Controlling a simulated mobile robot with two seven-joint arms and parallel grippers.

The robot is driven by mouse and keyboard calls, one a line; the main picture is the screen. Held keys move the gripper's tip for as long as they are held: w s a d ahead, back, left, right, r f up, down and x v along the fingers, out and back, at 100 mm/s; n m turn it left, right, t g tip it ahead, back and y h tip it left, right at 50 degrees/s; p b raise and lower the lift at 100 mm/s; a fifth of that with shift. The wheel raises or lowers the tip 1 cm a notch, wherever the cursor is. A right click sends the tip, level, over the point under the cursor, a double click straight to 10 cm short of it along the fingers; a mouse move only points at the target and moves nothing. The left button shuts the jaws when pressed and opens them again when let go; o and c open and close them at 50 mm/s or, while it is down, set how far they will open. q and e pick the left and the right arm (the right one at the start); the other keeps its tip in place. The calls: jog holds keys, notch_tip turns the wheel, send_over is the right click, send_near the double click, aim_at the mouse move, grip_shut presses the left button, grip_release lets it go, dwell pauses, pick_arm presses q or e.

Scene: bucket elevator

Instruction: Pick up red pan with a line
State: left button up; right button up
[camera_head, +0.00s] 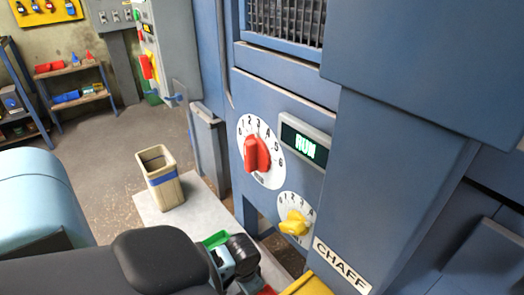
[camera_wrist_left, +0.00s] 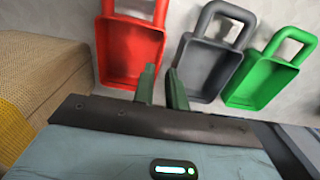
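In the left wrist view a red pan (camera_wrist_left: 128,52) with a loop handle lies on a light grey surface, left of a grey pan (camera_wrist_left: 205,68) and a green pan (camera_wrist_left: 262,82). I cannot make out a line on the red pan. My left gripper's two dark green fingers (camera_wrist_left: 162,80) are a little apart, over the gap between the red and grey pans, with nothing visible held. In the head view this gripper (camera_head: 236,262) is low in the middle and hides most of the pans; a bit of green pan (camera_head: 215,240) shows beside it. My right gripper is out of view.
A tall blue machine with a red dial (camera_head: 257,154), a yellow dial (camera_head: 295,223) and a CHAFF label (camera_head: 342,265) stands close on the right. A cream bin (camera_head: 160,178) with a blue band stands on the pale slab (camera_head: 205,205). Open floor lies at the back left.

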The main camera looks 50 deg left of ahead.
pick_arm(q)
jog(key=shift+f+b, duration=0.4)
jog(key=shift+f, duration=1)
jog(key=f, duration=0.1)
jog(key=f+b, duration=0.1)
jog(key=f, duration=0.2)
jog(key=shift+s+a+f, duration=0.1)
jog(key=shift+s, duration=0.25)
jog(key=shift+f+b, duration=0.3)
jog(key=shift+f, duration=0.1)
jog(key=shift+w, duration=0.1)
grip_shut()
